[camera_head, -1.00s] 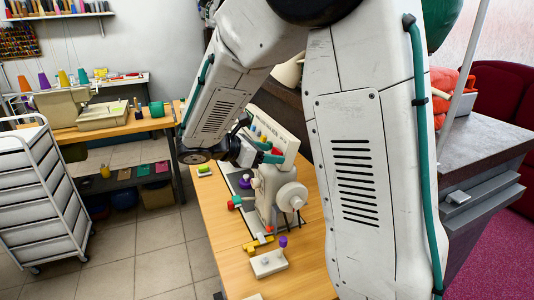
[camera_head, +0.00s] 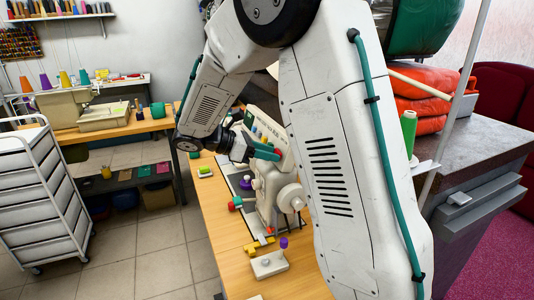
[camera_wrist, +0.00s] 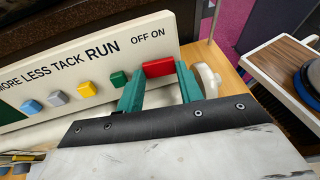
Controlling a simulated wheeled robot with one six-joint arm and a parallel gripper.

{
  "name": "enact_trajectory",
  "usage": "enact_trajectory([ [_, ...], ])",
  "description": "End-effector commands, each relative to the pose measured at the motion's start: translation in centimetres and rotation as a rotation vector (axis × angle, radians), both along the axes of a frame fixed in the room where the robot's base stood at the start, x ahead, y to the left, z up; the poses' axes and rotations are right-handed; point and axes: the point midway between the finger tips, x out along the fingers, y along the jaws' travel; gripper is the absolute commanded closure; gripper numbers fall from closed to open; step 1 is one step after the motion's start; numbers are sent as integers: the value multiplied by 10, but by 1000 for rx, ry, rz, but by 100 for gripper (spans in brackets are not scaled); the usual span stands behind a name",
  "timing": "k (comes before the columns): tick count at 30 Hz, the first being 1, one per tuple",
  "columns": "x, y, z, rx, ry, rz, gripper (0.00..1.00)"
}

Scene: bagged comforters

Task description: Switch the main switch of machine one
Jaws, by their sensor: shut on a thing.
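The white sewing machine (camera_head: 268,188) stands on the wooden table, with a pale control panel (camera_head: 270,132) on its far side. In the wrist view the panel (camera_wrist: 90,55) reads MORE, LESS, TACK, RUN and OFF ON. A red switch (camera_wrist: 158,68) sits under OFF ON. My gripper (camera_wrist: 160,84) has its two green fingers on either side of the red switch and is shut on it. In the head view my gripper (camera_head: 264,151) is at the panel, where the switch is hidden.
Green (camera_wrist: 118,80), yellow (camera_wrist: 87,89), grey and blue buttons line the panel left of the switch. Orange bagged comforters (camera_head: 425,95) lie on the right counter. A drawer cart (camera_head: 40,195) stands left.

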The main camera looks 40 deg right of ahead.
Motion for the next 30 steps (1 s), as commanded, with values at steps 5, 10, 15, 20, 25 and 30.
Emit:
enact_trajectory([
  [5, 0, 0, 0, 0, -2, 1, 42],
  [10, 0, 0, 0, -1, -2, 1, 42],
  [15, 2, 3, 1, -1, -2, 2, 42],
  [20, 10, 21, 10, -1, -3, 5, 42],
  [25, 21, 47, 20, 0, -2, 5, 42],
  [30, 28, 63, 28, 0, -2, 2, 42],
])
